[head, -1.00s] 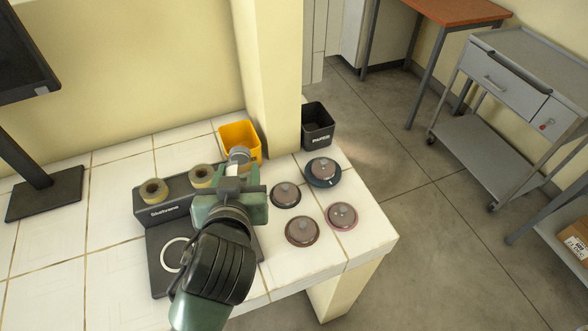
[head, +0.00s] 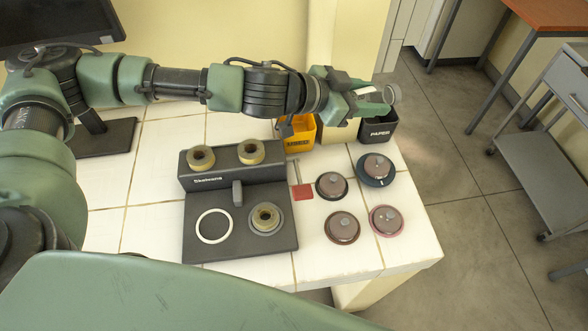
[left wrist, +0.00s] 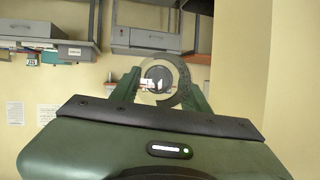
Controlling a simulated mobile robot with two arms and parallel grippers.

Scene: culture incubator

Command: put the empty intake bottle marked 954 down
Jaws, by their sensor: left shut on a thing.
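My left gripper (head: 372,96) is shut on a small, pale, round-ended bottle (head: 391,94). It holds the bottle in the air at the back right of the table, above the bins. In the left wrist view the bottle (left wrist: 160,80) shows end-on as a see-through ring between the two green fingers. I cannot read a marking on it or see whether it is empty. My right gripper is not in view.
A dark device (head: 240,205) with round fittings stands on the white tiled table (head: 155,225). Several lidded discs (head: 342,228) stand to its right. A yellow bin (head: 300,132) and black PAPER bin (head: 378,131) are at the back. Bare tiles lie left of the device.

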